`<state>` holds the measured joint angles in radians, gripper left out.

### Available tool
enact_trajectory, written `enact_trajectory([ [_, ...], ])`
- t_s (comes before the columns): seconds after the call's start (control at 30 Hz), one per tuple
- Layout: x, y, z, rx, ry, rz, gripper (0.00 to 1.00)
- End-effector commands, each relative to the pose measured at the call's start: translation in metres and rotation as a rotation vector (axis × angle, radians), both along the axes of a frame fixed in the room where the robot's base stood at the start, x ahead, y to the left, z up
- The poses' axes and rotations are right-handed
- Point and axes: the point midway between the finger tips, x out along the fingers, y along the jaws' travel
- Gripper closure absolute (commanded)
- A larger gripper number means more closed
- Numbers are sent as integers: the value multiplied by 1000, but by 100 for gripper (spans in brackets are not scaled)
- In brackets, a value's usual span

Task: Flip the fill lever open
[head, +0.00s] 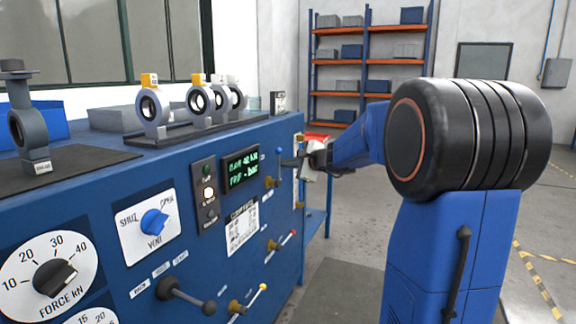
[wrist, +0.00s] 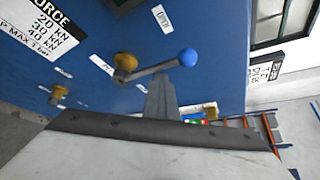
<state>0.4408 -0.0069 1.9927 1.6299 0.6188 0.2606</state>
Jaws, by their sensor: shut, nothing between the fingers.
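A lever with a blue ball knob (head: 278,151) and a brass hub sits on the blue panel, right of the green display. In the head view it points upward. The same lever (wrist: 153,71) lies nearly across the wrist view, hub left and blue knob right. Its small label is unreadable, so I cannot confirm it is the fill lever. My gripper (head: 292,163) is shut and empty beside this lever. In the wrist view my gripper's grey tip (wrist: 161,85) ends right at the lever's arm; I cannot tell whether they touch.
Below are a red-tipped lever (head: 283,240), a yellow-tipped lever (head: 249,301) and a black handle (head: 186,294). A vent knob (head: 154,222) and a force dial (head: 55,277) are at left. Butterfly valves (head: 151,107) stand on top. Floor to the right is open.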

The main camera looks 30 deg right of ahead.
Motion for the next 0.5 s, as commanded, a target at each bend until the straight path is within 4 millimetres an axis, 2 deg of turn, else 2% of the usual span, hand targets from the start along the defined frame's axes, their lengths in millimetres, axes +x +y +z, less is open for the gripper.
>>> enact_trajectory([
  [0.1,-2,6,-1,1,1,13,100],
  [0.5,2,3,-2,1,2,14,100],
])
